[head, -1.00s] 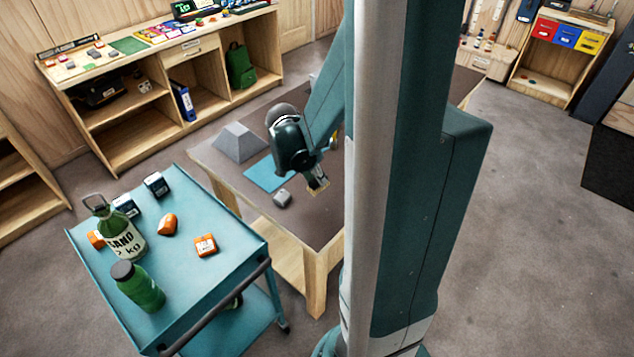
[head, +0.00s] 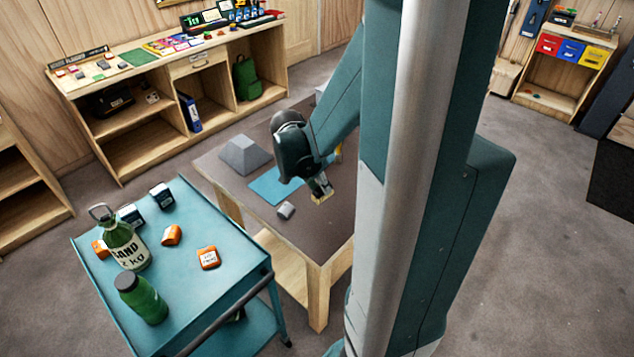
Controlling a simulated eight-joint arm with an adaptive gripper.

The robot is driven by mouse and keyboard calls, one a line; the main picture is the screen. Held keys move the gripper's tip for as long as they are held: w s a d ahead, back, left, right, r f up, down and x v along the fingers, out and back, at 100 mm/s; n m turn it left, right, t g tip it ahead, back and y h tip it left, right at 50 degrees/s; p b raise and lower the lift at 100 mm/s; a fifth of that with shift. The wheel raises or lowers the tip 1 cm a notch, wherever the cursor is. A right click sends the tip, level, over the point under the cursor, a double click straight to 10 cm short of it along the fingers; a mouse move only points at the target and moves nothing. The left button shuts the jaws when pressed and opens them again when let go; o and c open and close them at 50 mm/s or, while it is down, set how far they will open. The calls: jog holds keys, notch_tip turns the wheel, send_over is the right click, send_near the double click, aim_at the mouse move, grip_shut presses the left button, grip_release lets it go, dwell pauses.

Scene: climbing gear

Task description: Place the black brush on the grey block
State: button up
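A small tan piece (head: 322,199) shows right at my fingertips. It may be the bristles of the black brush, but it is too small to be sure. No black handle can be made out. I cannot tell whether my fingers are closed on this piece or whether it rests on the table.
A larger grey flat-topped pyramid (head: 245,155) and a blue mat (head: 276,187) lie on the table (head: 318,232). A teal trolley (head: 205,288) with bottles and boxes stands close at the front left. My column hides the table's right side.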

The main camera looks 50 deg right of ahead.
jog(key=w+r+p, duration=0.3)
jog(key=w, duration=1.2)
jog(key=w+d+r+p, duration=0.1)
jog(key=w+r+p, duration=0.2)
jog(key=w, duration=1.2)
jog(key=w+d+r+n+p, duration=0.1)
jog(key=w+r+p, duration=0.1)
jog(key=w, duration=1.4)
jog(key=shift+r+p, duration=0.4)
jog(key=shift+p, duration=0.5)
jog(key=shift+f, duration=0.1)
send_over(241, 142)
jog(key=shift+f, duration=3.05)
jog(key=shift+f, duration=1.85)
jog(key=shift+f, duration=0.2)
